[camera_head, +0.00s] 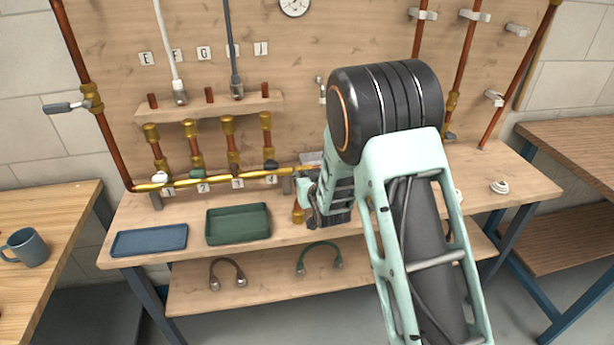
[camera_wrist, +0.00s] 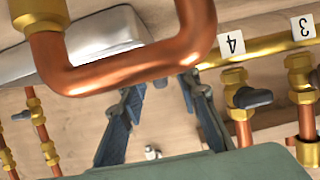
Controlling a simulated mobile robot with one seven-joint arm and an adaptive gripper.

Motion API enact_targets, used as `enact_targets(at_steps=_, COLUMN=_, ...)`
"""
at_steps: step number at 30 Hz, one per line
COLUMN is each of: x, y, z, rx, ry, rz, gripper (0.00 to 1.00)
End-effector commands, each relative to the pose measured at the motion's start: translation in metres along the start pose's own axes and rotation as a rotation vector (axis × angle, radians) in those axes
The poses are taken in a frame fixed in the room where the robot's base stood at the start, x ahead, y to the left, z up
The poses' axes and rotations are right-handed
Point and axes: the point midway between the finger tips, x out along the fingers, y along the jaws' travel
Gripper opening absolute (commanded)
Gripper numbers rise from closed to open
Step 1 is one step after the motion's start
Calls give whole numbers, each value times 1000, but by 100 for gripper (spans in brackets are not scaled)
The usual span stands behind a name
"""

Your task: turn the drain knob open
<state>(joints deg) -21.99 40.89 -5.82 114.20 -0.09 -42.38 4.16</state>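No part is clearly marked as the drain knob, and I cannot tell which one it is. My gripper (camera_wrist: 162,90) is open in the wrist view, its two dark fingers spread with nothing held between them. A bent copper pipe (camera_wrist: 130,75) crosses close to the fingertips. A black valve knob (camera_wrist: 253,98) sits beside tag 4, right of the fingers; it also shows in the head view (camera_head: 270,165). In the head view my gripper is at the right end of the brass manifold (camera_head: 215,181), partly hidden by my arm. A brass fitting (camera_head: 298,214) hangs just left of it.
A green tray (camera_head: 238,239) and a blue tray (camera_head: 150,254) lie on the bench, left of my gripper. Hoses (camera_head: 228,272) rest on the lower shelf. A grey metal box (camera_wrist: 85,42) is behind the bent pipe. Vertical copper pipes (camera_head: 465,70) rise at right.

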Motion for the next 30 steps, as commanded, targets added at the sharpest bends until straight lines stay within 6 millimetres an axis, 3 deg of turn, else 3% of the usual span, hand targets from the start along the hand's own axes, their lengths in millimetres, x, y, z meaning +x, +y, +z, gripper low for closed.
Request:
enact_targets(at_steps=3, x=0, y=0, z=0, rx=0, ry=0, rz=0, gripper=29)
enact_targets(at_steps=11, x=0, y=0, z=0, rx=0, ry=0, rz=0, gripper=0)
enact_targets(at_steps=22, x=0, y=-1, z=1, rx=-28, ry=2, rz=12, gripper=0)
enact_targets(at_steps=30, x=2, y=-5, z=3, rx=-169, ry=3, rz=68, gripper=0)
